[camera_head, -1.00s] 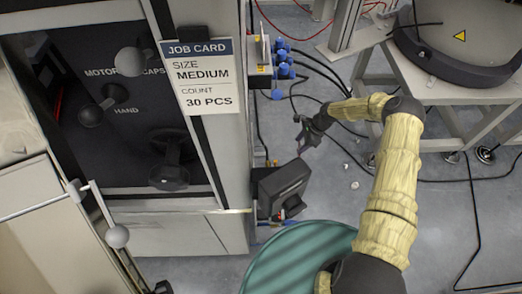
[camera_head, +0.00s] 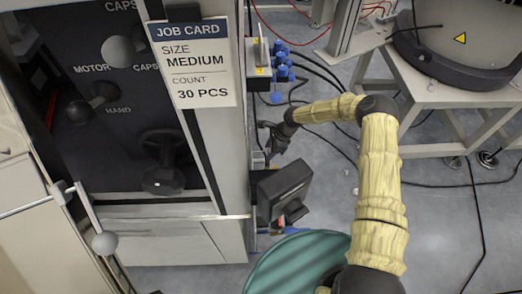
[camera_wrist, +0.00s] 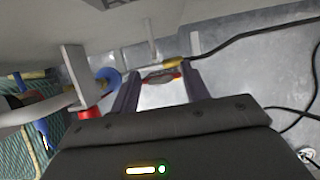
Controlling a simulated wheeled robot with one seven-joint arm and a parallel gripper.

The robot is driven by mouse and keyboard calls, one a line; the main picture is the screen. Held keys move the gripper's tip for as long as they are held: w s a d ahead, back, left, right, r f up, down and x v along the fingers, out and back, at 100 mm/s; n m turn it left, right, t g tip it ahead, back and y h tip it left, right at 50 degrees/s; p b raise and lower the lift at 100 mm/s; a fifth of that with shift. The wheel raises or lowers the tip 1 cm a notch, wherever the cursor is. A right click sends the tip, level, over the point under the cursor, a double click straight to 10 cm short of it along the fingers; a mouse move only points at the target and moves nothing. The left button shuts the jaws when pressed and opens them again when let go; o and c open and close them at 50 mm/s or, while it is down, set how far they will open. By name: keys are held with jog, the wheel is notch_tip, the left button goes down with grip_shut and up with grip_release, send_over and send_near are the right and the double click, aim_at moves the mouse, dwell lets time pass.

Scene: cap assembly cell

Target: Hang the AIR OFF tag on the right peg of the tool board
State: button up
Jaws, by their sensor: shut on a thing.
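My gripper (camera_head: 270,138) is beside the right side of the tall cabinet in the head view. In the wrist view its two fingers (camera_wrist: 160,82) stand a little apart, shut on a small reddish and dark piece, which I take to be the AIR OFF tag (camera_wrist: 160,78). It shows nearly edge-on and no lettering can be read. A pale panel (camera_wrist: 230,15) runs across the top of the wrist view, with a thin grey post (camera_wrist: 151,38) standing out from it. I cannot tell whether this is the tool board, or which peg is the right one.
The cabinet with the job card (camera_head: 196,65) stands on the left. Blue fittings (camera_head: 281,60) are beyond my gripper, and a dark box (camera_head: 284,190) is just below it. A green round surface (camera_head: 290,262) is at the front. Black cables cross the floor.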

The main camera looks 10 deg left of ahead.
jog(key=a, duration=0.1)
jog(key=s+a+b, duration=0.1)
jog(key=a, duration=0.1)
jog(key=shift+a, duration=0.3)
jog(key=shift+d+f, duration=0.1)
jog(key=shift+f, duration=0.15)
jog(key=o, duration=1.2)
jog(key=shift+f+b, duration=0.15)
jog(key=shift+b, duration=0.15)
jog(key=p+v, duration=0.6)
jog(key=v, duration=1.1)
jog(key=shift+a+r+p, duration=0.3)
jog(key=shift+r, duration=0.1)
jog(key=shift+w, duration=0.15)
